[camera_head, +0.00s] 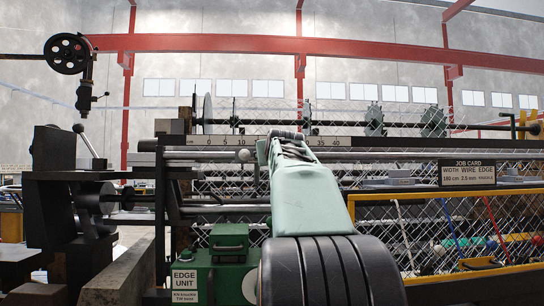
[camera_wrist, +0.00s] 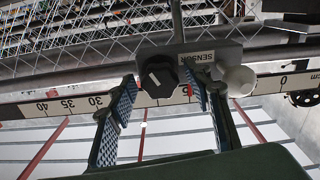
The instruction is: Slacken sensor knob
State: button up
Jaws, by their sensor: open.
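The sensor knob (camera_wrist: 159,78) is a dark round knob with a pale pointer line. It sits on a grey block marked SENSOR (camera_wrist: 197,58) on the ruler rail, upside down in the wrist view. My gripper (camera_wrist: 162,88) is open, its two blue-padded fingers on either side of the knob in the picture. I see no clear contact, and cannot tell how deep the fingers reach past it. My arm hides the knob in the head view.
The ruler rail (camera_head: 222,142) runs across the machine, with wire mesh behind and below. A green edge unit (camera_head: 231,270) stands at lower left. A job card (camera_head: 467,172) and a yellow-framed panel (camera_head: 352,235) are on the right. Dark machinery (camera_head: 60,190) stands left.

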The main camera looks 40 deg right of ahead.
jog(key=v, duration=0.7)
dwell(0.5)
